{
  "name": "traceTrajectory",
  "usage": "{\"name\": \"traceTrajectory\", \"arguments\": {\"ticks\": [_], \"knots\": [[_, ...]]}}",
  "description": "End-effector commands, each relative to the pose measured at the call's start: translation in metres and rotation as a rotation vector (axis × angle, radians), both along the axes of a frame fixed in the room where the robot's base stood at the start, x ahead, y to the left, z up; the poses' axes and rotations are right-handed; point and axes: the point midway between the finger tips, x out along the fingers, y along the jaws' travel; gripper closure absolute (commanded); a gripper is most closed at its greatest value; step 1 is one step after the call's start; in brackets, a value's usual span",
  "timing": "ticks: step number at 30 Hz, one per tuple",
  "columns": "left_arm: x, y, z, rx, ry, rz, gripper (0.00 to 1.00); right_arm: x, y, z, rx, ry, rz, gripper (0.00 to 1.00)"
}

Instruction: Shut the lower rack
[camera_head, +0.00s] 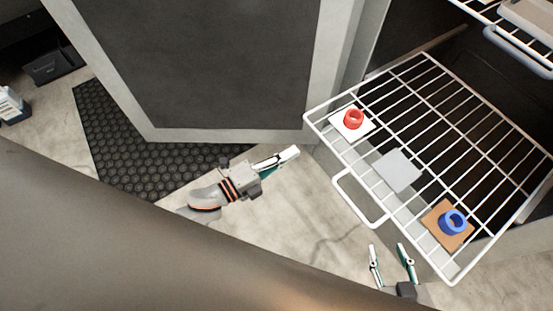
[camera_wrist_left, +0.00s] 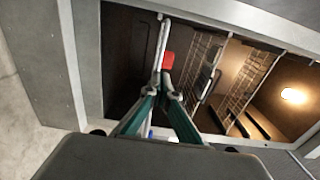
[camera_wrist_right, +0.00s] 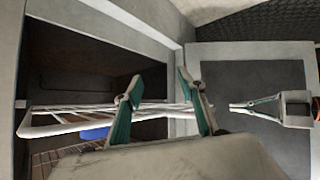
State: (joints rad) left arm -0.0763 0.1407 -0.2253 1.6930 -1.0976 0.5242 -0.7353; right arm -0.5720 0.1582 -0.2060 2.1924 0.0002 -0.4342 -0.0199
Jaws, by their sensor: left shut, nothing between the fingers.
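The lower rack (camera_head: 468,110) is a white wire rack pulled out of the dark booth opening, with a white loop handle (camera_head: 361,200) at its front edge. It carries a red ring on a white pad, a bare grey pad and a blue ring on a brown pad. My left gripper (camera_head: 294,153) is shut and empty, left of the rack's front left corner and apart from it in the head view. My right gripper (camera_head: 391,250) is open and empty, just in front of the rack near the handle's right side. The rack's rail shows edge-on beyond its fingers in the right wrist view (camera_wrist_right: 70,122).
An upper rack (camera_head: 515,40) shows at the top right with its own handle. A large dark-panelled door (camera_head: 200,60) stands open at the left. A black studded mat (camera_head: 120,150) lies on the floor. The pale floor between the door and the rack is clear.

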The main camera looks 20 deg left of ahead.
Motion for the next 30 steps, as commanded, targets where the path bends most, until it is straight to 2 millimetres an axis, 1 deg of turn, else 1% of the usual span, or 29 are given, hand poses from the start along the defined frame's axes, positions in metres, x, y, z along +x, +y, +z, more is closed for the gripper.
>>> {"name": "traceTrajectory", "arguments": {"ticks": [1,6,12,18,30], "knots": [[0.009,-0.007,0.001,-0.002,-0.004,-0.001,1.0,0.0,0.0,0.0,0.001,0.0,-0.001,0.6],[0.034,-0.025,0.0,-0.002,-0.001,0.0,1.0,-0.001,0.0,-0.001,0.002,0.002,0.0,0.6],[0.052,-0.038,-0.001,-0.001,0.001,0.0,1.0,-0.002,0.001,-0.002,0.002,0.004,0.001,0.6],[0.058,-0.042,-0.001,0.0,0.002,0.0,1.0,-0.001,0.001,-0.002,0.003,0.004,0.002,0.6],[0.06,-0.044,0.0,0.0,0.001,0.0,1.0,0.0,0.001,-0.001,0.003,0.001,0.001,0.6]]}}
